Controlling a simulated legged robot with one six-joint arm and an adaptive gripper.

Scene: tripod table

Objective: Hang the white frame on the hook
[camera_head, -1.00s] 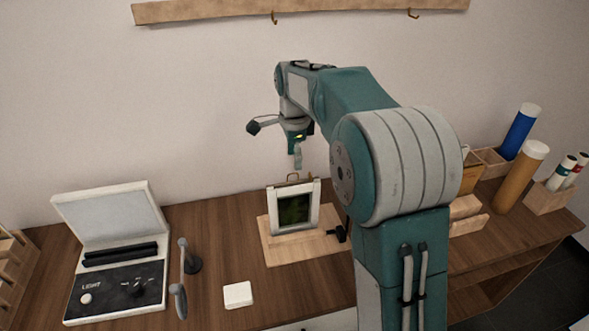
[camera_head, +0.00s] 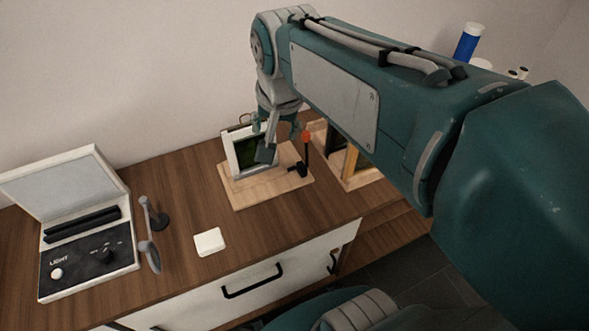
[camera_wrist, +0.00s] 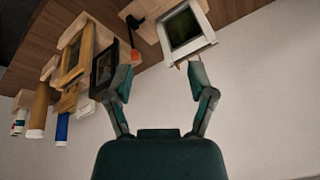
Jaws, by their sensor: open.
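The white frame (camera_head: 231,160) with a dark green picture leans upright on a wooden base board (camera_head: 262,190) on the desk. It also shows at the top of the wrist view (camera_wrist: 205,32), with a small brass hanger (camera_wrist: 181,64) at its edge. My gripper (camera_head: 268,142) is open and overlaps the frame's right part in the head view. In the wrist view my gripper (camera_wrist: 160,78) has its fingers spread, with the right fingertip close to the frame's hanger edge. Contact cannot be told. The hook is in neither current view.
A black lever with an orange-red tip (camera_head: 305,136) stands at the board's right. A dark frame (camera_wrist: 104,68) and wooden frames (camera_wrist: 76,55) stand beside it. An open light box (camera_head: 88,250), a dark handled tool (camera_head: 148,250) and a white square (camera_head: 209,242) lie left.

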